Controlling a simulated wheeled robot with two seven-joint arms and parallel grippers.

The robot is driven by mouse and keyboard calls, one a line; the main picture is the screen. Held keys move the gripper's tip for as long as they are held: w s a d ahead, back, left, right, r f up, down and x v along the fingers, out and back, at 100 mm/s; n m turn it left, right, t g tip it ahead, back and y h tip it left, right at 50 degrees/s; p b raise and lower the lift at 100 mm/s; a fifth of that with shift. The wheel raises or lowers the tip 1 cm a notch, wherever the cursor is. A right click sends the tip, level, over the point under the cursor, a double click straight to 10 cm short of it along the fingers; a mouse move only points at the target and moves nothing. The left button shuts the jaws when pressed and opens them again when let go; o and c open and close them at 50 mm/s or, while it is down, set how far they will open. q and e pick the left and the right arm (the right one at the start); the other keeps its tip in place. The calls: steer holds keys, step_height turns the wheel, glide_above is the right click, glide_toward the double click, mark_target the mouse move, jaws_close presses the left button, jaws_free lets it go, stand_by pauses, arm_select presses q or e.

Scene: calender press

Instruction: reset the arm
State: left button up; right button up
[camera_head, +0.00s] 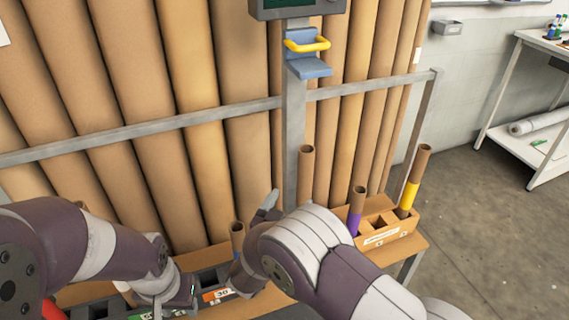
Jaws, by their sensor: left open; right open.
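My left arm comes in from the left edge. Its gripper (178,292) is low over the near end of the wooden bench, open, with no object seen in it. My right arm comes in from the bottom right and bends at the middle of the view. Its gripper (240,277) is largely hidden by my own arm links, low over the bench to the right of the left gripper. It is open, and I see nothing held in it. The two grippers are close together.
Tall brown rolls stand behind a grey rail (215,115). A wooden box (390,236) at the bench's right holds cardboard tubes, one purple-banded (355,222), one yellow-banded (408,196). A yellow handle (307,45) is on the post. A white table (535,140) is far right. Floor between is clear.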

steer(key=shift+f, duration=0.1)
steer(key=s+a+f+n+g+y, duration=0.3)
steer(key=a+f+n+g+y, duration=0.15)
steer(key=a+f+y, duration=0.45)
steer(key=s+d+n+g, duration=0.3)
steer(key=s+d+g, duration=0.7)
steer(key=s+d, duration=0.3)
steer(key=s+d+r+m+h, duration=0.1)
steer(key=s+d+r, duration=0.2)
steer(key=s+d, duration=0.15)
steer(key=s+d+r+m, duration=0.1)
steer(key=s+d+r, duration=0.2)
steer(key=d, duration=0.2)
step_height(320, 180, up, 14)
steer(key=w+d+p, duration=0.1)
steer(key=p, duration=1.2)
steer(key=shift+f+p, duration=0.15)
steer(key=shift+p, duration=0.15)
